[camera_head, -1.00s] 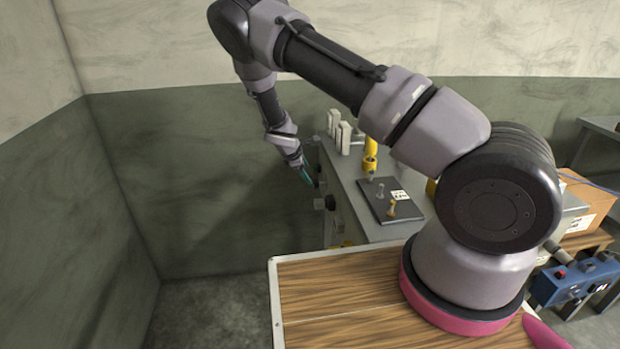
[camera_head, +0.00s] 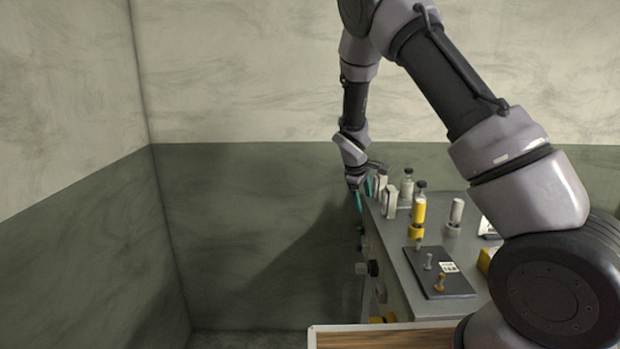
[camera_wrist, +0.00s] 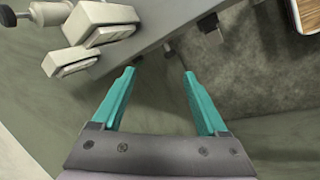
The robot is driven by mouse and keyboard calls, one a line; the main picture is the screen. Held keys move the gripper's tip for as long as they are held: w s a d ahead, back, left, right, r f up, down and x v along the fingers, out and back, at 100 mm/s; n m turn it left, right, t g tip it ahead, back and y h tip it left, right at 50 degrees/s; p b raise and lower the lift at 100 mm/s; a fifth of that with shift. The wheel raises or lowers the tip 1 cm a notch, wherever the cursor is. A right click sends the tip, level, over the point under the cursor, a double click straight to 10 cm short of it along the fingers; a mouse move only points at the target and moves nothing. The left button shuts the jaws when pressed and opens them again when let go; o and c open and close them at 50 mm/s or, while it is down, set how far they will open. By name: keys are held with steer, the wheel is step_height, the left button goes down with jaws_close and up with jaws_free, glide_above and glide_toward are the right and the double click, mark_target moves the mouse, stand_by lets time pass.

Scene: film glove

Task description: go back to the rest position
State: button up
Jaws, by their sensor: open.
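My arm reaches from the lower right, up and over to the gripper.
White blocks (camera_wrist: 95,22) stand on the bench close to the gripper. The bench also bears a yellow cylinder (camera_head: 419,211), a bottle (camera_head: 407,184) and a dark plate with pegs (camera_head: 440,272). Knobs (camera_head: 368,268) jut from its side. The space left of the bench is clear.

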steer(key=s+d+r+m+y, duration=0.2)
steer(key=s+d+r+m, duration=0.15)
steer(key=s+r, duration=0.55)
steer(key=s+d+r+m+y, duration=0.25)
steer(key=s+r+m, duration=0.2)
steer(key=r, duration=0.95)
steer(key=s+r+m+t, duration=0.1)
steer(key=s+r+m, duration=0.1)
steer(key=s, duration=0.4)
steer(key=s+r+m+t, duration=0.1)
steer(key=s+r+m, duration=0.1)
steer(key=s+r, duration=0.2)
steer(key=s+d+r+m+t, duration=0.1)
steer(key=s+r+m, duration=0.2)
steer(key=s, duration=0.7)
steer(key=shift+s+r, duration=0.15)
steer(key=shift+y, duration=0.25)
